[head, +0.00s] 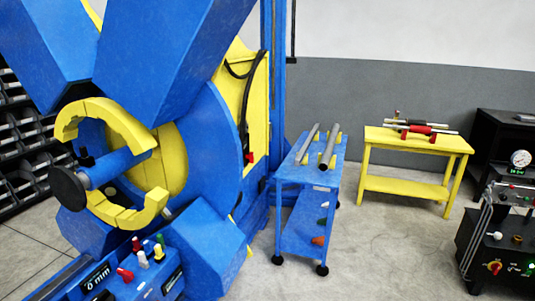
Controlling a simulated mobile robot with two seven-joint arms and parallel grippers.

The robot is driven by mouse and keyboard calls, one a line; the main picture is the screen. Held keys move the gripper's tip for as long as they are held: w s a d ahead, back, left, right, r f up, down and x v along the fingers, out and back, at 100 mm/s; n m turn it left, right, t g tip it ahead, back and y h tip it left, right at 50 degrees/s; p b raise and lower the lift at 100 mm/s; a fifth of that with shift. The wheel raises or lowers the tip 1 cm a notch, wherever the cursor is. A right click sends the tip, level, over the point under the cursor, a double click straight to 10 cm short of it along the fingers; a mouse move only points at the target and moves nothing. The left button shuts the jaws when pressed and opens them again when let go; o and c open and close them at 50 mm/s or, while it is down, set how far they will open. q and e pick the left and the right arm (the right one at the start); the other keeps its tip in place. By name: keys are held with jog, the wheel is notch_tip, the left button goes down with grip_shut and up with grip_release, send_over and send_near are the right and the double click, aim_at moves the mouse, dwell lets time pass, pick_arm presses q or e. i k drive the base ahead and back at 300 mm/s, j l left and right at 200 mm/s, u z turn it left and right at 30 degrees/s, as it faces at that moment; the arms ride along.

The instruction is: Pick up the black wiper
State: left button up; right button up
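I cannot make out a black wiper for certain in the head view. Small tools with red and dark parts (414,128) lie on the yellow table (420,140) at the right, too small to tell apart. Neither of my grippers shows in this view.
A large blue positioner with a yellow split ring (135,128) and a black round pad (68,188) fills the left. A blue wheeled cart (298,236) carries grey tubes (329,148). Black equipment with a gauge (520,158) stands at right. Grey floor (385,245) is clear between cart and equipment.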

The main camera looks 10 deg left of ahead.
aim_at(82, 150)
jog(key=i+u, duration=0.45)
jog(key=i+l+u, duration=0.1)
jog(key=u, duration=0.3)
jog(key=i+l+u, duration=0.25)
jog(key=i+u, duration=0.2)
jog(key=i+l+u, duration=0.1)
jog(key=u, duration=0.35)
jog(key=i+l+u, duration=0.2)
jog(key=u, duration=0.25)
jog(key=i+l+u, duration=0.15)
jog(key=u, duration=0.3)
jog(key=l, duration=0.1)
